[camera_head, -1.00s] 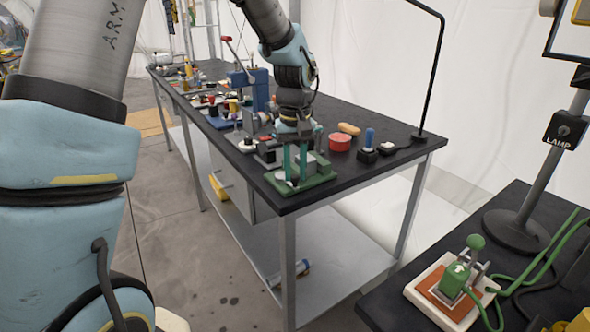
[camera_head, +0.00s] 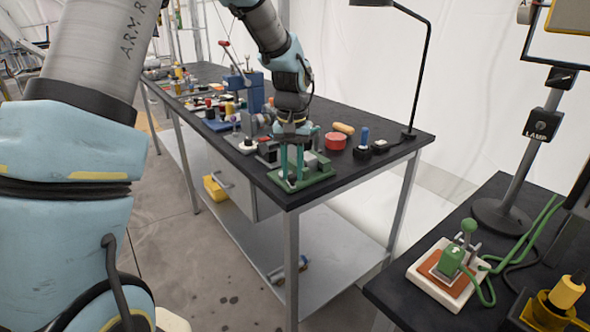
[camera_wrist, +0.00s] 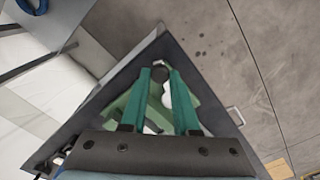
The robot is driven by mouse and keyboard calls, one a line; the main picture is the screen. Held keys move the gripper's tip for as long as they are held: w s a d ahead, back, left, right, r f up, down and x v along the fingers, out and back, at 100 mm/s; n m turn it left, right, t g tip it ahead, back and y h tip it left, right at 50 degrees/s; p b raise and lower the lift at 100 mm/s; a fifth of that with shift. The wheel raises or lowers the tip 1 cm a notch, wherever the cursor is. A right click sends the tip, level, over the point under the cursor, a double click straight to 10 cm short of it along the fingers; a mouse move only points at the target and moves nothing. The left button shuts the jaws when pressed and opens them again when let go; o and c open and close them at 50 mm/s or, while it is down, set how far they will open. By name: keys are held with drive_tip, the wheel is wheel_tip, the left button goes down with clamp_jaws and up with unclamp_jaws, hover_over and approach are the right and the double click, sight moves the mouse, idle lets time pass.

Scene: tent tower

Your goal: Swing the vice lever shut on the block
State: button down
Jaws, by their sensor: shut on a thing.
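A green vice base (camera_head: 315,184) sits at the near corner of the black bench. A grey metal block (camera_head: 319,164) shows on it, right of and partly behind my fingers. My gripper (camera_head: 291,181) points down over the left part of the base, its two green fingers close together. In the wrist view, a dark round knob (camera_wrist: 160,72) lies between the fingertips (camera_wrist: 160,71); it looks like the end of the lever. The green base (camera_wrist: 122,103) shows beneath, with a pale round part beside the right finger. The rest of the lever and its contact with the block are hidden.
A blue vice (camera_head: 247,88) and several small parts stand farther along. A desk lamp (camera_head: 425,75) rises at the right. Bench edges are close.

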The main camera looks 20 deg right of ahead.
drive_tip(key=m, duration=0.1)
drive_tip(key=a+m, duration=0.1)
drive_tip(key=a+m+p, duration=0.1)
drive_tip(key=shift+w+r+m, duration=0.15)
drive_tip(key=shift+w+m, duration=0.1)
drive_tip(key=shift+m, duration=0.15)
drive_tip(key=m, duration=0.1)
drive_tip(key=w+a+m+p, duration=0.1)
drive_tip(key=m, duration=0.1)
drive_tip(key=shift+a+m, duration=0.25)
drive_tip(key=shift+m, duration=0.05)
drive_tip(key=w+m+p, duration=0.1)
drive_tip(key=m, duration=0.1)
drive_tip(key=a+m+p, duration=0.1)
drive_tip(key=m, duration=0.1)
drive_tip(key=shift+w+a+p, duration=0.2)
drive_tip(key=shift+w+p, duration=0.15)
drive_tip(key=shift+w, duration=0.05)
drive_tip(key=shift+w+a+m+p, duration=0.1)
drive_tip(key=shift+w+m+p, duration=0.3)
drive_tip(key=shift+m, duration=0.55)
drive_tip(key=shift+w+a+m+p, duration=0.1)
drive_tip(key=shift+w+m+p, duration=0.3)
drive_tip(key=shift+m, duration=0.55)
drive_tip(key=c, duration=0.7)
unclamp_jaws()
drive_tip(key=shift+o, duration=0.2)
